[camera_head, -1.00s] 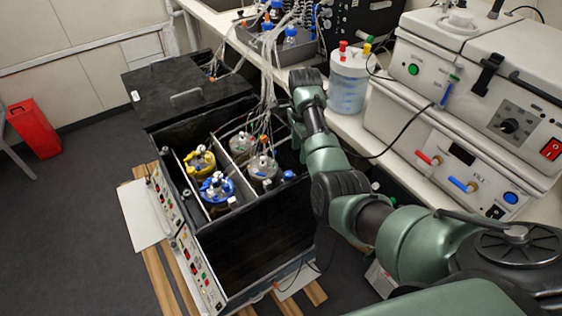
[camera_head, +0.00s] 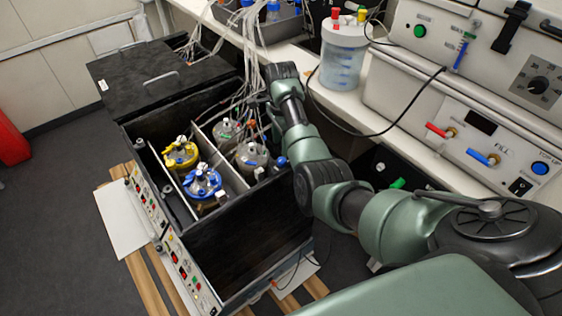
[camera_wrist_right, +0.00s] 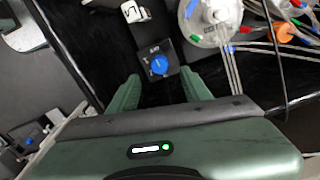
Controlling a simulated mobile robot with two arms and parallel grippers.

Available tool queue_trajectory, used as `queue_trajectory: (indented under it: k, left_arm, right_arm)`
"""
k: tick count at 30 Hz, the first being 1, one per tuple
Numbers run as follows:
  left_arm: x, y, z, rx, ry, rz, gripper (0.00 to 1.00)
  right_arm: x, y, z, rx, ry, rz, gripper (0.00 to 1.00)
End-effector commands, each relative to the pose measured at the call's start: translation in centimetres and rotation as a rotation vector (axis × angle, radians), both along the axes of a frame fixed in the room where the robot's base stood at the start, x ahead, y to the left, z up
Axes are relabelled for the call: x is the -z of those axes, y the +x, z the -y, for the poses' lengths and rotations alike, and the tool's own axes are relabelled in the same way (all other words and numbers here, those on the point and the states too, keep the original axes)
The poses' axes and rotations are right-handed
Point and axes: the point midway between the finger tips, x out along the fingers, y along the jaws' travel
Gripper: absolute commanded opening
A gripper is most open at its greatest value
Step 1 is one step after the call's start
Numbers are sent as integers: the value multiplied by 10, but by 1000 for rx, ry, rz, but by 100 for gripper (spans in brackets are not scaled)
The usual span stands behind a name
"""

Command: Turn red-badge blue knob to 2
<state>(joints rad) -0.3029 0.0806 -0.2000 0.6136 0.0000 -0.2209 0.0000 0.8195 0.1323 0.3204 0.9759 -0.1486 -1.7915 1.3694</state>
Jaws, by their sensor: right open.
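A small black box carries a blue knob (camera_wrist_right: 159,67) with white markings around it, in the right wrist view. I cannot make out a red badge or the setting. The fingers of my right gripper (camera_wrist_right: 160,75) are green and spread apart, one on each side of the box's near edge; I cannot tell whether they touch it. A second blue knob (camera_wrist_right: 30,142) shows at the lower left of the wrist view. My left gripper is out of view.
Bioreactor vessels with yellow (camera_head: 180,152) and blue (camera_head: 202,183) caps stand in the shaker, with loose tubing (camera_head: 245,60) above them. A clear jug (camera_head: 343,60) and control units (camera_head: 485,130) stand on the bench at right. A white block (camera_wrist_right: 133,11) lies beyond the knob.

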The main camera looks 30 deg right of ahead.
Motion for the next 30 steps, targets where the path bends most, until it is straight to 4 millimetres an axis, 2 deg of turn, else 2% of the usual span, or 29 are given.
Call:
queue_trajectory:
  k: [4, 12, 17, 24, 25, 30]
  left_arm:
    - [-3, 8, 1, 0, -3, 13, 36]
    - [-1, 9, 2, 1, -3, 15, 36]
    - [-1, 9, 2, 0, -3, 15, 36]
    - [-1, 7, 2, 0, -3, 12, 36]
    - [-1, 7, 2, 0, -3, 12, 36]
    - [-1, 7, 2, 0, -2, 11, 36]
  right_arm:
    - [20, -2, 0, 0, 1, -4, 48]
    - [61, -1, 0, 1, 0, -2, 48]
    - [70, -1, 0, 1, 0, -1, 48]
    - [71, -1, 0, 1, 0, 0, 48]
    - [71, -1, 0, 1, 0, 0, 46]
    - [71, -1, 0, 1, 0, 0, 0]
